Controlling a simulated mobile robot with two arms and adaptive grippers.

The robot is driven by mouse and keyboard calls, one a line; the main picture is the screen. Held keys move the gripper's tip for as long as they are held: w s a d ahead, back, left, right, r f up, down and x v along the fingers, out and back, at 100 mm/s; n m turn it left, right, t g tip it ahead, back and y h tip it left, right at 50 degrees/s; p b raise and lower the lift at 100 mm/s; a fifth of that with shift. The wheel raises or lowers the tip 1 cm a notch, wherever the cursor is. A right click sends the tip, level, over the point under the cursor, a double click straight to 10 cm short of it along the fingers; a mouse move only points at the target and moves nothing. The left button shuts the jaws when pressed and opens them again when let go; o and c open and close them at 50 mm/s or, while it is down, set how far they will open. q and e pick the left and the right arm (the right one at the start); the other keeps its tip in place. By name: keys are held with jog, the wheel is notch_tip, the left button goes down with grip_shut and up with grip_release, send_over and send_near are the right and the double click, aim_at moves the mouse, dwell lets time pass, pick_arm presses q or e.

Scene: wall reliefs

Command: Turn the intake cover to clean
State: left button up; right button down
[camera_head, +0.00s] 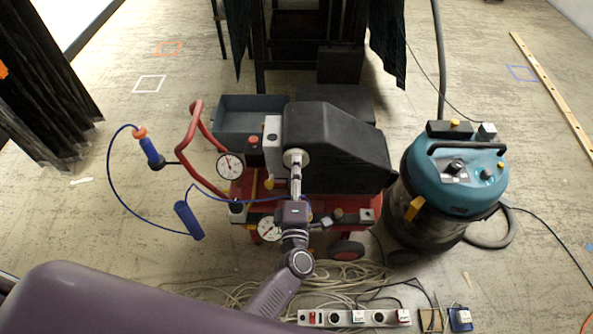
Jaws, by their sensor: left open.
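A red compressor cart (370,203) with a black housing (340,150) stands in the middle of the head view. A pale round part (291,157) on the front left of the housing looks like the intake cover. Its markings are too small to read. My left gripper (296,170) reaches up from below, with its fingertips right at the lower part of this cover. The fingers are open and partly hide the cover. I cannot tell whether they touch it. My right gripper is not in view.
Pressure gauges (230,166) and a red handle (188,140) are left of the cover, with a blue hose (113,190). A teal vacuum (455,180) stands at right. Cables and a power strip (345,318) lie in front.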

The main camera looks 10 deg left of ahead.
pick_arm(q)
jog(key=s+d, duration=0.2)
jog(key=s, duration=0.9)
jog(key=shift+s+d, duration=0.2)
jog(key=shift+s, duration=0.1)
